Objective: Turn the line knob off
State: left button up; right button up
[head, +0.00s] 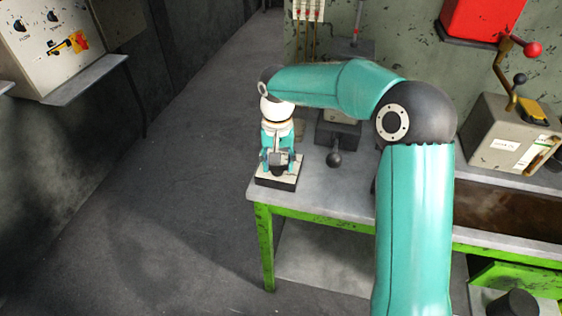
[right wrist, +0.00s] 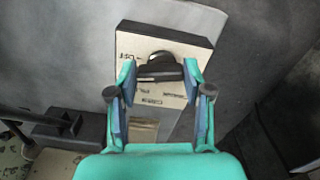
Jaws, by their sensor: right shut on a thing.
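A small box with a cream labelled top (right wrist: 188,50) and dark sides stands at the left end of the grey bench; in the head view the box (head: 277,181) is partly under my gripper. A black knob (right wrist: 160,70) with a bar-shaped grip sits on that top. The bar lies roughly crosswise in the right wrist view. My right gripper (head: 277,162) points down over the box. In the right wrist view my right gripper (right wrist: 159,75) has its fingers on both ends of the knob. The small printed labels are hard to read. My left gripper is not seen.
A wall panel (head: 50,45) with black knobs and an orange-yellow switch is at the upper left. A black ball-ended lever (head: 334,159) stands just right of the box. A grey lever box (head: 505,135) is on the right. Open floor (head: 150,200) lies left of the bench.

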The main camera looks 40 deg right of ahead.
jog(key=shift+w+d+r+m, duration=0.1)
jog(key=shift+w+m, duration=0.05)
jog(key=shift+m, duration=0.55)
jog(key=shift+w+r+m, duration=0.1)
jog(key=shift+m, duration=0.6)
jog(key=o, duration=1)
jog(key=shift+o, duration=0.8)
jog(key=shift+f, duration=0.15)
jog(key=shift+s, duration=0.1)
notch_tip(320, 180, up, 12)
